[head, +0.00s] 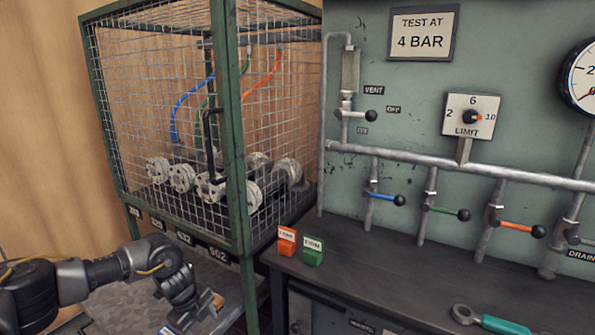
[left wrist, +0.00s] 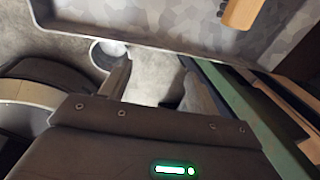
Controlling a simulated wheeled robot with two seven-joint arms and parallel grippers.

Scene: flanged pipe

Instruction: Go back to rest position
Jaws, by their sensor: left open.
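My left gripper (head: 183,312) is low at the bottom left of the head view, in front of the wire cage and pointing down. In the left wrist view its two fingers (left wrist: 157,88) stand apart with nothing between them. Past the fingers are a grey floor and the edge of a grey metal tray (left wrist: 150,42). A wooden piece (left wrist: 241,12) shows in the tray. My right gripper is in neither view.
The green-framed cage (head: 237,130) holds several flanged pipe pieces.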

